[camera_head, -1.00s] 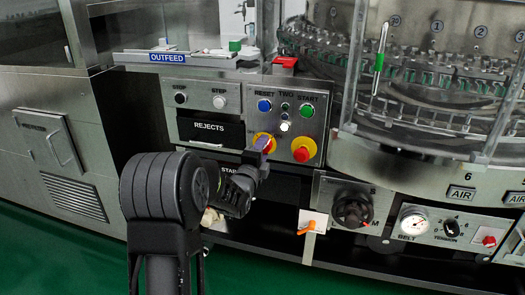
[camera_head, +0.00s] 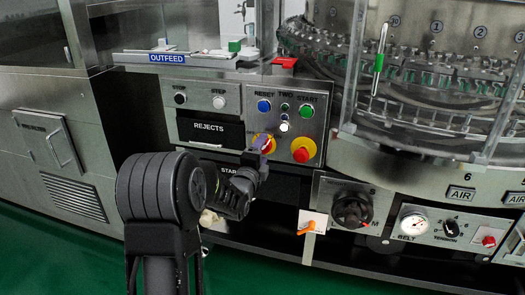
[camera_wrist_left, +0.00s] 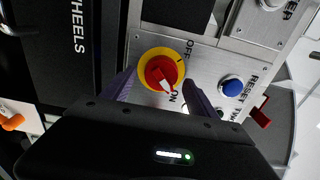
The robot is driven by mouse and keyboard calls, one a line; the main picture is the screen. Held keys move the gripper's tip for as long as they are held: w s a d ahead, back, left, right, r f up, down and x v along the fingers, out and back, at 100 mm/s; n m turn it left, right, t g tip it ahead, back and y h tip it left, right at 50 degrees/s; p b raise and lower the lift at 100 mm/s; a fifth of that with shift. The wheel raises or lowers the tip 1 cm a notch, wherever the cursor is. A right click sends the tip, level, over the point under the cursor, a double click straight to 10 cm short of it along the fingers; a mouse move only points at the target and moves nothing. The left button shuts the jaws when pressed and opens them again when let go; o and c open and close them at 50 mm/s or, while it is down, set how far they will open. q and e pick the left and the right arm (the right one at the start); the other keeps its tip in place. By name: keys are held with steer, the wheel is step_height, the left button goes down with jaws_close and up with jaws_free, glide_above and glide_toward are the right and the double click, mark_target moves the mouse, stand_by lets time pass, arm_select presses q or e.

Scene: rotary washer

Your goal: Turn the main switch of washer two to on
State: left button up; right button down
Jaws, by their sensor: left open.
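The main switch is a red rotary knob on a yellow disc. In the head view the switch (camera_head: 269,151) is partly hidden behind my left gripper (camera_head: 261,143), on the panel marked TWO. In the left wrist view the switch (camera_wrist_left: 158,68) shows clearly, with OFF and ON lettering beside it. The white mark on the knob lies toward the ON lettering. My left gripper (camera_wrist_left: 161,82) is open, its purple fingers on either side of the knob. I cannot tell whether they touch it. My right gripper is not in view.
A red mushroom button on yellow (camera_head: 303,150) sits right of the switch. Blue RESET (camera_head: 264,106) and green START (camera_head: 306,111) buttons are above. The REJECTS drawer (camera_head: 211,130) is to the left. A black knob (camera_head: 352,208) and an orange lever (camera_head: 307,227) are lower right.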

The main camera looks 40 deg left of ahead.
arm_select(q)
steer(key=p+v, duration=0.1)
steer(key=v, duration=0.6)
steer(key=shift+s, duration=0.1)
stand_by(0.4)
